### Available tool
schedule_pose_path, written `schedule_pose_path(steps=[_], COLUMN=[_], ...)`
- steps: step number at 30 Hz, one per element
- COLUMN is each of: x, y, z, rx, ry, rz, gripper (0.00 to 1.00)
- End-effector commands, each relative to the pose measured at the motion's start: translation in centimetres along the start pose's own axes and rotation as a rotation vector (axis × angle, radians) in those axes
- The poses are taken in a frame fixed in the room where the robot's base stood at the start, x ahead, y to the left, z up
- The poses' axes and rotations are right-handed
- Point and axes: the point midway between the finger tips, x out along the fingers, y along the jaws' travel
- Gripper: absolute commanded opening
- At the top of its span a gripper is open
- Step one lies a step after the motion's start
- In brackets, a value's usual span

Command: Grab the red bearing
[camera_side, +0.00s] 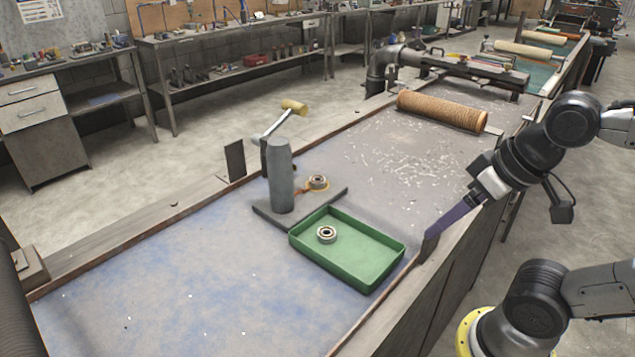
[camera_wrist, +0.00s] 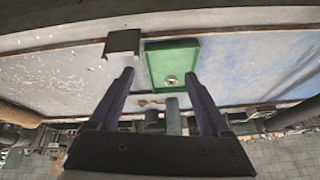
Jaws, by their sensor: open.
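I cannot tell surely which one is the red bearing. My gripper (camera_side: 430,242) is open and empty, right of the tray near the table's front edge. In the wrist view my two purple fingers (camera_wrist: 160,76) are spread apart, with the tray (camera_wrist: 156,68) and its bearing (camera_wrist: 171,81) seen beyond them.
A brown roll (camera_side: 442,111) lies at the table's far end. A dark block (camera_wrist: 122,42) shows beside the tray in the wrist view. The blue-grey table left of the tray is clear.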

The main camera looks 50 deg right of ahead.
Motion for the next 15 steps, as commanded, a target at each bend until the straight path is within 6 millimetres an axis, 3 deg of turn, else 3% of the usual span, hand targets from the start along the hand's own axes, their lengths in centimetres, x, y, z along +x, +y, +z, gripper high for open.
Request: schedule_pose_path(steps=[5,9,15], x=[-3.0,-4.3,-3.4], y=[-1.9,-3.2,-3.5], z=[-4.1,-9.6,-18.4], rx=[0.424,0.826,1.354], ry=[0.002,-0.061,-0.178], rz=[-0.059,-0.082,-0.068], gripper=[0.81,0.81,0.81])
